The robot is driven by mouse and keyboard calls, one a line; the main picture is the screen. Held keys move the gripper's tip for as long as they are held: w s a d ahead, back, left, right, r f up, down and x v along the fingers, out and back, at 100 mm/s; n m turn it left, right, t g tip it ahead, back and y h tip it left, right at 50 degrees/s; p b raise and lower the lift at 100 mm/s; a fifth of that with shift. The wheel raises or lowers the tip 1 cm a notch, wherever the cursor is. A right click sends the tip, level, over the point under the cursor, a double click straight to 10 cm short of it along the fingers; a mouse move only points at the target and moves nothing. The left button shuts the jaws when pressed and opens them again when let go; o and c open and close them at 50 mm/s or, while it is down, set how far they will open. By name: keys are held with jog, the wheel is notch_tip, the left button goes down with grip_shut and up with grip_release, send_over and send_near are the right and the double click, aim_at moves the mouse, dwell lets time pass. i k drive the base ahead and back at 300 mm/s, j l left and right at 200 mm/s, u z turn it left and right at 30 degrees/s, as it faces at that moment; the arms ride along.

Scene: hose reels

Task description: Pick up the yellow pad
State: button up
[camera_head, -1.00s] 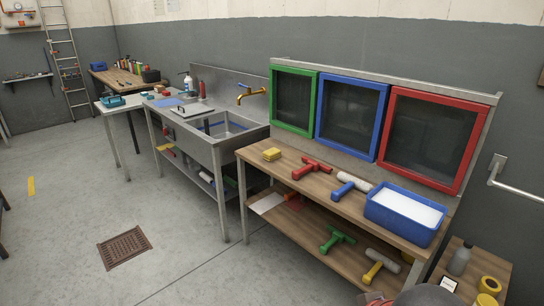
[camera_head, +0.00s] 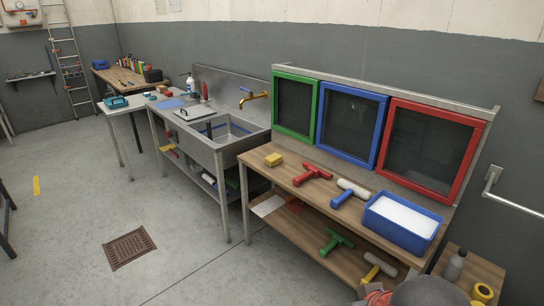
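The yellow pad (camera_head: 273,160) is a small block lying flat near the left end of the wooden bench top (camera_head: 262,173), in front of the green frame. Nothing touches it that I can see. My gripper is not in view. Only a rounded grey part, probably of my own arm, shows at the bottom right edge, well away from the pad.
A red-handled tool (camera_head: 312,174), a blue-handled roller (camera_head: 349,193) and a blue tub (camera_head: 403,220) stand right of the pad. Green (camera_head: 316,108), blue and red frames lean behind. A steel sink (camera_head: 222,130) adjoins the bench on the left. Open floor (camera_head: 200,265) lies in front.

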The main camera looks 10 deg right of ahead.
aim_at(274, 159)
jog(key=i+l+u, duration=0.1)
jog(key=i+u, duration=0.15)
jog(key=i, duration=0.4)
jog(key=i+l+u, duration=0.25)
jog(key=i, duration=0.35)
jog(key=i+l+u, duration=0.25)
jog(key=i, duration=0.35)
jog(key=i+l+u, duration=0.3)
jog(key=i+l, duration=0.2)
jog(key=i, duration=0.1)
